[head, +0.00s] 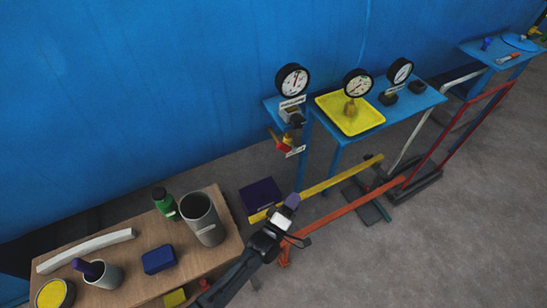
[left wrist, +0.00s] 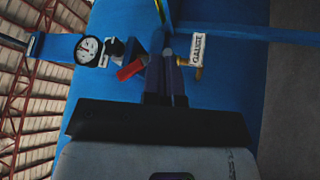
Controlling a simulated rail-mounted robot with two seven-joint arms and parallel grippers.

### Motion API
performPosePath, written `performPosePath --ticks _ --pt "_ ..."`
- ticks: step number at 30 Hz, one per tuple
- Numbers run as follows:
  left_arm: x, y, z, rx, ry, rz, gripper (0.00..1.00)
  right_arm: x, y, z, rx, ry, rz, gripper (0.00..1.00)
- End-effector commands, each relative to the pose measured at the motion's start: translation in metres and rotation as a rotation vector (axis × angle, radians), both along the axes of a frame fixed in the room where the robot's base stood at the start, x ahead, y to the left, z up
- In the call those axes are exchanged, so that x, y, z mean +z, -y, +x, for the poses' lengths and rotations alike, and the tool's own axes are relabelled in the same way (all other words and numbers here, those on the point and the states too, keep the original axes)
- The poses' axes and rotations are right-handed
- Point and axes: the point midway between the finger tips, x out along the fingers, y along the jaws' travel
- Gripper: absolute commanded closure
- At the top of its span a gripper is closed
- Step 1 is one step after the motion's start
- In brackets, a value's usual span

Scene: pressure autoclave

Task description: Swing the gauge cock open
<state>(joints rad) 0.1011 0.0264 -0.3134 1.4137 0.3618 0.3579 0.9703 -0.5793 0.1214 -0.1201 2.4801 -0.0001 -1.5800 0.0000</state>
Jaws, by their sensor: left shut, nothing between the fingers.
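The gauge cock (head: 287,141) has a red handle and a brass-coloured body. It sits below a round white-faced gauge (head: 293,80) on a small blue stand by the blue wall. In the left wrist view the red handle (left wrist: 130,69) points to the left, and a white tag reading GAUGE (left wrist: 197,50) is at the right. My left gripper (head: 292,201) is shut and empty, in front of the cock and lower in the head view. In the left wrist view its closed fingers (left wrist: 166,58) overlap the cock's middle and hide part of it; contact cannot be told.
A blue table (head: 425,98) at the right holds a yellow tray (head: 371,117) and two more gauges. A wooden bench (head: 225,243) with a grey pot (head: 202,218) and a green bottle (head: 164,203) stands at the left. Yellow and orange bars (head: 345,208) cross near my left gripper.

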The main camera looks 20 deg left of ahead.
Motion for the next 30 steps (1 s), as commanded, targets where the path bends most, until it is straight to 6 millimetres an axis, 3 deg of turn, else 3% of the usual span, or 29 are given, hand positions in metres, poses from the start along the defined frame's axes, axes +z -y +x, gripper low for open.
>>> performPosePath --ticks 3,6,13,17,30 --pt "0.007 -0.035 -0.021 0.035 0.073 -0.352 1.00 -0.005 0.001 0.000 0.003 0.000 -0.004 0.32" --pt "0.011 -0.057 -0.033 0.057 0.129 -0.559 1.00 -0.006 0.001 0.000 0.003 0.000 -0.004 0.32" --pt "0.015 -0.082 -0.042 0.080 0.193 -0.760 1.00 -0.007 0.001 0.000 0.002 0.000 -0.004 0.32" --pt "0.023 -0.085 -0.030 0.081 0.199 -0.770 1.00 -0.007 0.000 0.000 0.001 -0.001 -0.001 0.32" --pt "0.059 -0.100 0.040 0.081 0.197 -0.765 1.00 -0.008 -0.002 0.000 -0.004 -0.002 0.006 0.32"
